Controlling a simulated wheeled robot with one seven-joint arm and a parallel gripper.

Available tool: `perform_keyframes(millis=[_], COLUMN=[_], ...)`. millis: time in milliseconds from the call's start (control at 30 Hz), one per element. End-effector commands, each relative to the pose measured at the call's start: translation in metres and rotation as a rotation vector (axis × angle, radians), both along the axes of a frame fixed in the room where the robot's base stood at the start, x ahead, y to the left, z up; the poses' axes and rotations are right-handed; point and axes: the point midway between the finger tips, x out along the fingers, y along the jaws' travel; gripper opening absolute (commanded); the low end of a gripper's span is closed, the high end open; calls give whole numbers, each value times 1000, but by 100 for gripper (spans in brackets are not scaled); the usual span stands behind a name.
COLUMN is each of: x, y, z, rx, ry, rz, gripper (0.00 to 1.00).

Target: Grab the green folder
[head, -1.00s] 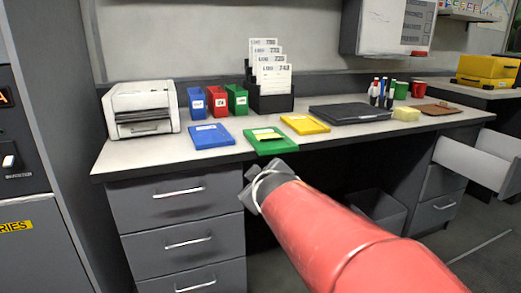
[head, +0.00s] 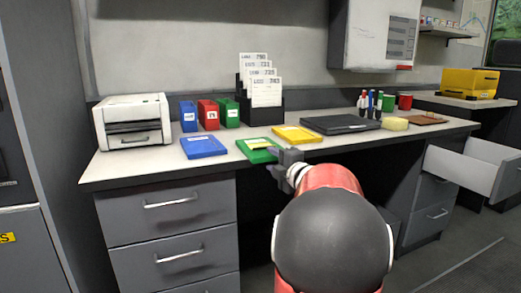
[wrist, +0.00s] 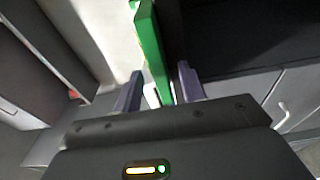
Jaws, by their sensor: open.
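The green folder (head: 247,151) lies flat on the desk at the front edge, with a yellow label on top. It sits between a blue folder and a yellow one. My gripper (head: 279,160) is at the folder's front right corner and hides part of it. In the wrist view the folder (wrist: 152,45) shows nearly edge-on, and its near end reaches between the two fingers of my gripper (wrist: 160,85). The fingers are open, with gaps visible on both sides of the folder.
The blue folder (head: 204,147) and yellow folder (head: 297,134) lie on either side. Blue, red and green binders (head: 229,112) stand behind, beside a black card rack (head: 262,115). A black laptop-like case (head: 340,124) lies right. An open drawer (head: 470,165) juts out at right.

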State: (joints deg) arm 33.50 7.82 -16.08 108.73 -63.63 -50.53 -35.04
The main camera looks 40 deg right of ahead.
Motion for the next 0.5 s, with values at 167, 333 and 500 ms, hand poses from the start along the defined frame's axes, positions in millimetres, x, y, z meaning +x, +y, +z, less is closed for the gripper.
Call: perform_keyframes(millis=[167, 333, 500], x=[22, 25, 25], y=[-2, -2, -2], z=[1, 0, 0], rx=[1, 2, 2], ry=[0, 0, 0], rz=[-1, -2, -2], gripper=[41, 41, 32])
